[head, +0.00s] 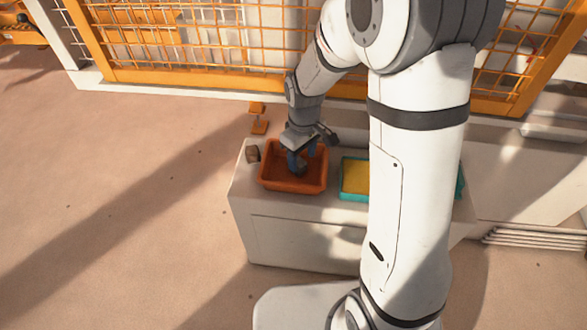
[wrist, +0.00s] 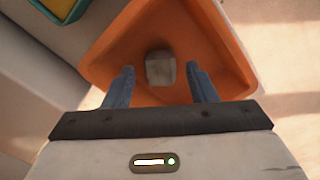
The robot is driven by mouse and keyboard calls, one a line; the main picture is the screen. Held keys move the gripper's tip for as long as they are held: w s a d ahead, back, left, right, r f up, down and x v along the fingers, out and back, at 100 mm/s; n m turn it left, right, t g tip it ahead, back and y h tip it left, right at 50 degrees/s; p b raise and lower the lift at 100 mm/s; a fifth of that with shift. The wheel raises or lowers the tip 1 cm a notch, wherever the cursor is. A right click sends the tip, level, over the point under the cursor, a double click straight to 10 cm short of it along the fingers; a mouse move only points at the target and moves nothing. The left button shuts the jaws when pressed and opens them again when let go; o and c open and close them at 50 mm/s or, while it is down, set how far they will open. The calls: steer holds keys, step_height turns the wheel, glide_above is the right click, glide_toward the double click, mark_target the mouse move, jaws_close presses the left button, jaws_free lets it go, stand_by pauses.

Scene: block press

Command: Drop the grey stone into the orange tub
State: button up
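The orange tub (head: 273,184) stands on the pale bench, and it fills the upper middle of the wrist view (wrist: 112,62). The grey stone (wrist: 160,69) is a small block seen inside the tub's outline, just beyond my fingertips. I cannot tell whether it rests on the tub floor. My gripper (head: 293,163) points down into the tub. In the wrist view its two blue fingers (wrist: 161,84) stand apart, with a clear gap between each and the stone. In the head view the fingers partly hide what lies in the tub.
A teal tray with a yellow inside (head: 354,178) stands to the right, partly hidden by my arm. An orange mesh fence (head: 200,80) runs behind the bench (head: 300,230). The floor at left is clear.

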steer(key=shift+o, duration=1.1)
step_height(320, 180, up, 8)
steer(key=p, duration=0.2)
steer(key=shift+p, duration=0.4)
steer(key=shift+f, duration=0.1)
steer(key=s+d+r+m+t+p, duration=0.1)
steer(key=s+d+r+m+p, duration=0.1)
steer(key=s+r+p, duration=0.3)
steer(key=s+d+r+m+p, duration=0.3)
steer(key=s+r+p, duration=0.3)
steer(key=r+p, duration=0.5)
steer(key=s+d+r+m+t+p, duration=0.1)
steer(key=s+d+r+m+p, duration=0.2)
steer(key=r+p, duration=0.5)
step_height(320, 180, up, 10)
steer(key=s+d, duration=0.1)
steer(key=s, duration=0.1)
steer(key=shift+s+d+r+t, duration=0.2)
steer(key=shift+s+d+t, duration=0.1)
steer(key=shift+d, duration=0.05)
